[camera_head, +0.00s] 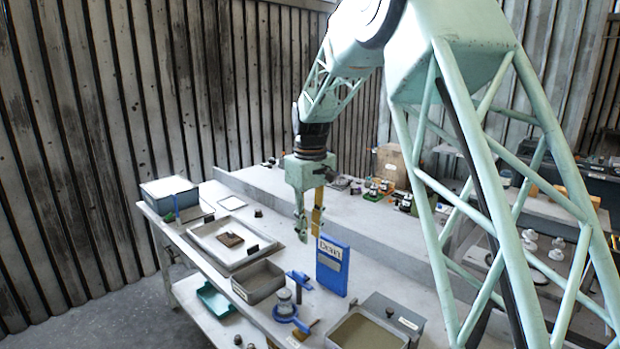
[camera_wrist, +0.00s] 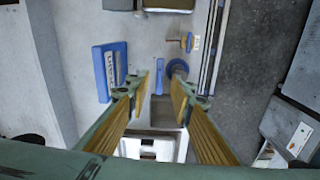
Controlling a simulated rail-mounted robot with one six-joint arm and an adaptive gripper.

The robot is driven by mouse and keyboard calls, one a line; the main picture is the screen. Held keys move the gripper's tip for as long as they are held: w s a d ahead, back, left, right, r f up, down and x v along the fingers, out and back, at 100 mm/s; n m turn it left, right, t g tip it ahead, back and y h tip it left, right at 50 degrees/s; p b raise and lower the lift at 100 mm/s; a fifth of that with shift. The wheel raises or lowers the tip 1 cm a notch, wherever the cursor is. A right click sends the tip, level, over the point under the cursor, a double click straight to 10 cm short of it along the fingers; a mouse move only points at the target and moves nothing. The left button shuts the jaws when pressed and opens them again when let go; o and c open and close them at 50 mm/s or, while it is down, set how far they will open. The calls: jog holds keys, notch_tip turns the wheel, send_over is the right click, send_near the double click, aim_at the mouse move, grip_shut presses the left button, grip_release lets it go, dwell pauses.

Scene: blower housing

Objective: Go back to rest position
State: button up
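My gripper (camera_head: 310,222) hangs pointing down above the workbench, near the blue upright panel (camera_head: 332,265) with a white label. In the wrist view my gripper (camera_wrist: 159,95) has its two fingers well apart, with nothing held between them. The blue panel also shows in the wrist view (camera_wrist: 108,70), left of the fingers. Below the gap are the grey bin (camera_wrist: 165,108) and a small blue piece (camera_wrist: 159,76). The rest position itself is not marked in either view.
A white tray (camera_head: 207,238) with a brown block, a grey bin (camera_head: 258,294) and a blue round stand (camera_head: 285,316) line the bench. A sand-coloured tray (camera_head: 345,338) is at the front. A raised grey ledge (camera_head: 290,195) runs behind. The space above the bench looks mostly clear.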

jog(key=s+d+r+m+t+b, duration=0.1)
jog(key=s+d+r, duration=0.4)
jog(key=s, duration=0.4)
jog(key=s+d+r+m+b, duration=0.1)
jog(key=s+d+r+m, duration=0.1)
jog(key=s+d+r, duration=0.5)
jog(key=s+d+r+m+t+b, duration=0.1)
jog(key=s+d+r, duration=0.15)
jog(key=s, duration=0.85)
jog(key=s+d+f+m+b, duration=0.1)
jog(key=s+d, duration=0.1)
jog(key=s, duration=0.7)
jog(key=s+d+f+m+t+b, duration=0.1)
jog(key=s+d+f, duration=0.1)
jog(key=s, duration=0.8)
jog(key=s+d+f+m+b, duration=0.1)
jog(key=s+d+f+m, duration=0.1)
jog(key=s, duration=0.8)
jog(key=shift+d+t, duration=0.3)
jog(key=shift+d, duration=0.05)
